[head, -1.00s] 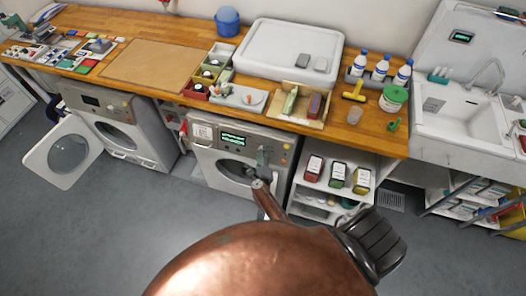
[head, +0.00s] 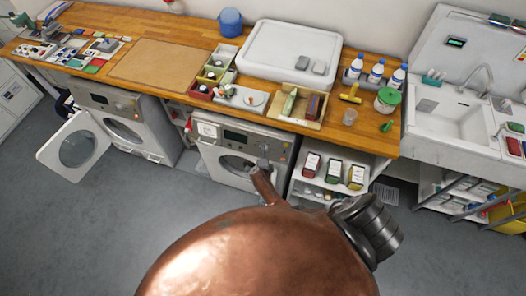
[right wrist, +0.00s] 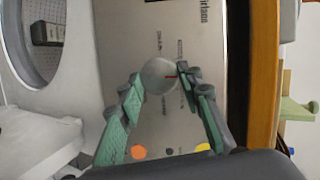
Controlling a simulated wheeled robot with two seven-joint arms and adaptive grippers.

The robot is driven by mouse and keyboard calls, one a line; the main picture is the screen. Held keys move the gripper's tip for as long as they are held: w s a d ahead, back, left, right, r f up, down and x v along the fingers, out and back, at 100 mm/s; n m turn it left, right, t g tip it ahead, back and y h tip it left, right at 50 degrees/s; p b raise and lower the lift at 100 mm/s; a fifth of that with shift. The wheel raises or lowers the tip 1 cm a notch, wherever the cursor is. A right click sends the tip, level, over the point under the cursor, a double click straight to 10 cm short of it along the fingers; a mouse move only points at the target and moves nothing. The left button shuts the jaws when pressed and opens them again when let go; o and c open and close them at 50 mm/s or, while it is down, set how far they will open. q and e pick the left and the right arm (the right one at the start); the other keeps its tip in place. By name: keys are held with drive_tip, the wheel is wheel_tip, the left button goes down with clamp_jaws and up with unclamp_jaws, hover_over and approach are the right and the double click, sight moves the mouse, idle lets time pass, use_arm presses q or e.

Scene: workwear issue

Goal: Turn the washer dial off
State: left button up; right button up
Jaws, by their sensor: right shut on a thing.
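The washer (head: 208,150) with its door shut stands under the counter, in the middle of the head view. Its display (head: 243,138) is dark. My right gripper (head: 263,163) is at the right part of its control panel and hides the dial in that view. My left gripper is out of view.
A second machine (head: 125,112) at left has its round door (head: 72,148) swung open. The wooden counter (head: 340,138) above holds trays, bottles and a white basin (head: 290,50). An open shelf (head: 328,172) with labelled packs stands right of the washer. Grey floor is free at lower left.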

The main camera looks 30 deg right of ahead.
drive_tip(key=shift+a, duration=0.1)
idle(0.3)
drive_tip(key=o, duration=1.2)
drive_tip(key=shift+c, duration=0.2)
